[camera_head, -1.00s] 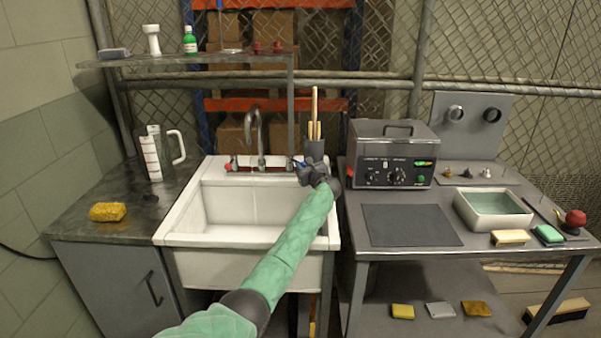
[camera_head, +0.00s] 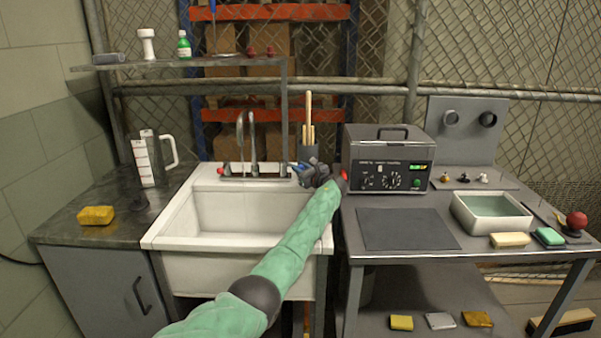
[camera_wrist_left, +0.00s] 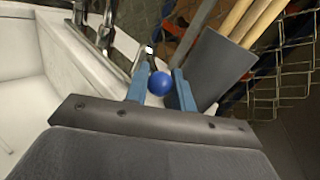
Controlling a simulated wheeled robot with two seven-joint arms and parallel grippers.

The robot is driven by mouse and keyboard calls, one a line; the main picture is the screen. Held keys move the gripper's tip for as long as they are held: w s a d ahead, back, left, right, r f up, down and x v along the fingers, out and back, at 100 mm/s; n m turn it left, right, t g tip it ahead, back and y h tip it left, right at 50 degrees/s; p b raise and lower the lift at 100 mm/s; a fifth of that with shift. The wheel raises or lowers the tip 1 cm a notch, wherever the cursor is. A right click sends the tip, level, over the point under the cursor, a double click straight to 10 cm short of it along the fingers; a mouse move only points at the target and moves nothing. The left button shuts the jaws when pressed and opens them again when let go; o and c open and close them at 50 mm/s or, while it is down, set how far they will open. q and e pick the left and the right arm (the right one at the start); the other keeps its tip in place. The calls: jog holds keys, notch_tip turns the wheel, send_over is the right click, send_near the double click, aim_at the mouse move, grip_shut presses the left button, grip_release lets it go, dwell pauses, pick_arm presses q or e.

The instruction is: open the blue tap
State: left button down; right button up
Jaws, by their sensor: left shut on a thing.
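The blue tap's round knob (camera_wrist_left: 160,83) shows in the left wrist view between the two blue fingers of my left gripper (camera_wrist_left: 160,90). The fingers are shut on it, one at each side. In the head view my left gripper (camera_head: 300,169) is at the right end of the faucet, behind the white sink's basin. There the gripper largely hides the blue tap. The metal spout (camera_head: 252,138) rises to the left of the gripper, and the red tap (camera_head: 222,169) is at the faucet's left end. My right gripper is not in view.
The white sink (camera_head: 160,232) has an empty-looking basin. A grey holder (camera_head: 308,153) with wooden handles stands just behind my gripper. A grey control box (camera_head: 388,160) stands on the right table. A measuring jug (camera_head: 150,160) is on the left counter.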

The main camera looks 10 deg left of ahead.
pick_arm(q)
jog(key=shift+f, duration=0.1)
jog(key=c, duration=1.2)
grip_release()
jog(key=shift+c, duration=0.2)
jog(key=shift+r, duration=0.7)
notch_tip(320, 180, up, 3)
jog(key=shift+b, duration=0.4)
jog(key=s+d+r, duration=0.2)
jog(key=d+r, duration=0.1)
jog(key=d, duration=0.2)
jog(key=s+d+r+b, duration=0.1)
jog(key=s+d+r, duration=0.1)
jog(key=d, duration=0.4)
jog(key=shift+s+r, duration=0.2)
jog(key=shift+r, duration=0.6)
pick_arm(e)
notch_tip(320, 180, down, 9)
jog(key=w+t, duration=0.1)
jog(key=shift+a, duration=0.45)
